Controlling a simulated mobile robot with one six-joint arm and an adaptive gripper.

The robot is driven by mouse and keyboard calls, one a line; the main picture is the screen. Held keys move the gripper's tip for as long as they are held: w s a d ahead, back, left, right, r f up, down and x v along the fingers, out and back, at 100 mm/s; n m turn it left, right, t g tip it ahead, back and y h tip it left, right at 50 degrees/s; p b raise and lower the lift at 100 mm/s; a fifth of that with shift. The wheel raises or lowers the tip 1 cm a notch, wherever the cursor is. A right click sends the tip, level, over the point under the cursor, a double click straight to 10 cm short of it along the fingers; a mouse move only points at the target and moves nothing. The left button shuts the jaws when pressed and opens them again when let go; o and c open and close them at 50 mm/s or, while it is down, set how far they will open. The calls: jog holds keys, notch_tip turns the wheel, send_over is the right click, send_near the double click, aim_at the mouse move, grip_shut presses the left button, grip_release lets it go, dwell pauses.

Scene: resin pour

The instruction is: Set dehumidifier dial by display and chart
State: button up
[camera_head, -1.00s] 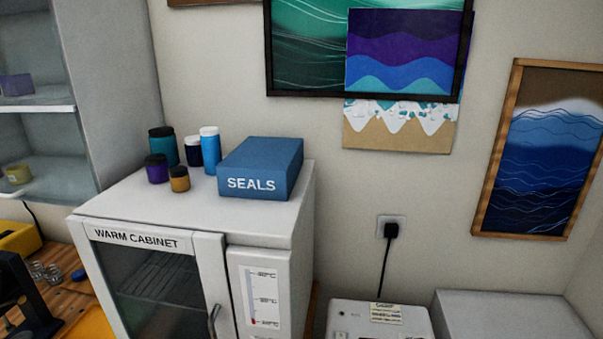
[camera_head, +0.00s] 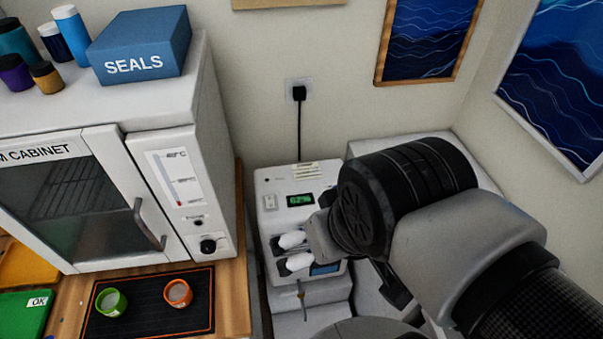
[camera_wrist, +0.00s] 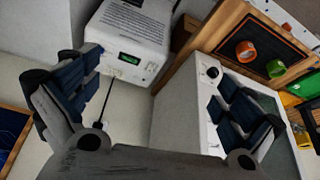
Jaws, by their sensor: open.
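The dehumidifier, a white box (camera_head: 268,185), stands on the floor side right of the cabinet. Its green-lit display (camera_head: 299,199) seems to read 62%. A small printed label (camera_head: 305,168) is on its top. In the wrist view the box (camera_wrist: 150,50) shows its display (camera_wrist: 129,58) and lines of print (camera_wrist: 125,20) too small to read. I cannot make out the dial; my gripper covers part of the front in the head view. My gripper (camera_head: 295,251) is open and empty before that front; its spread fingers also show in the wrist view (camera_wrist: 155,88).
The warm cabinet (camera_head: 160,110) with a black knob (camera_head: 208,245) stands left, a blue SEALS box (camera_head: 140,45) on top. Green (camera_head: 111,301) and orange (camera_head: 178,292) cups sit on a black mat (camera_head: 145,317). A wall socket (camera_head: 299,90) holds a plugged-in cable.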

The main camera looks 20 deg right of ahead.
jog(key=shift+c, duration=0.5)
